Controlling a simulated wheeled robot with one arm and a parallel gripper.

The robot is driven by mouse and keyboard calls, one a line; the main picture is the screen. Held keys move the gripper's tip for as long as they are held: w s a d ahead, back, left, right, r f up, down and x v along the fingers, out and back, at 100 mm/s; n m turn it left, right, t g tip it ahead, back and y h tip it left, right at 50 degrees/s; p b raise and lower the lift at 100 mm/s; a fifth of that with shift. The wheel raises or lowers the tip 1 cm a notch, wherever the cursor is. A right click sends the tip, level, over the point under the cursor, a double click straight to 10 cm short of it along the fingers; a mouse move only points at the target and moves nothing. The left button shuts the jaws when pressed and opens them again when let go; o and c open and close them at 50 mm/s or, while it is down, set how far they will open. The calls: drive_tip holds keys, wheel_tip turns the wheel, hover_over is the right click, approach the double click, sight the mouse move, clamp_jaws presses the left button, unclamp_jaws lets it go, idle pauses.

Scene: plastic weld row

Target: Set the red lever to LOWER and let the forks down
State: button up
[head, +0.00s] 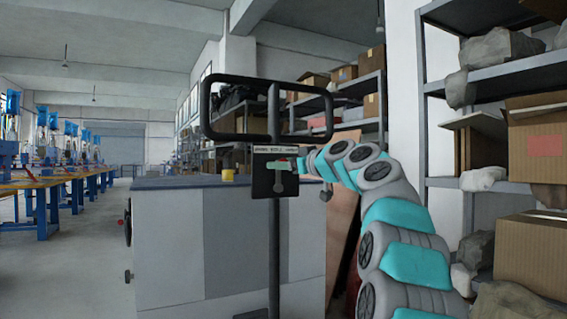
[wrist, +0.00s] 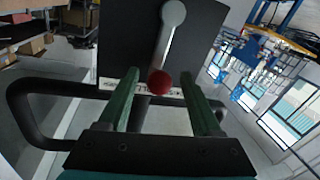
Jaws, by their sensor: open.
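The lever shows in the wrist view as a pale grey arm (wrist: 168,42) with a red round knob (wrist: 159,83). It is mounted on a dark plate (wrist: 118,58), also seen in the head view (head: 262,182). A pale label strip (head: 270,149) runs along the plate's top; its words are too small to read. In the head view the knob is hidden or unclear at the gripper. My gripper (wrist: 158,76) is open, its green fingers on either side of the knob, with gaps visible. In the head view my gripper (head: 284,164) is at the plate. No forks are recognisable.
A black looped handle (head: 206,106) rises above the plate on a post (head: 274,235). A grey cabinet (head: 170,250) stands behind it, with a small yellow object (head: 228,175) on top. Shelves with boxes (head: 537,150) stand close on the right. Open floor lies left.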

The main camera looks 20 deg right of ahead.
drive_tip(key=shift+w, duration=0.15)
clamp_jaws()
idle(0.5)
idle(0.9)
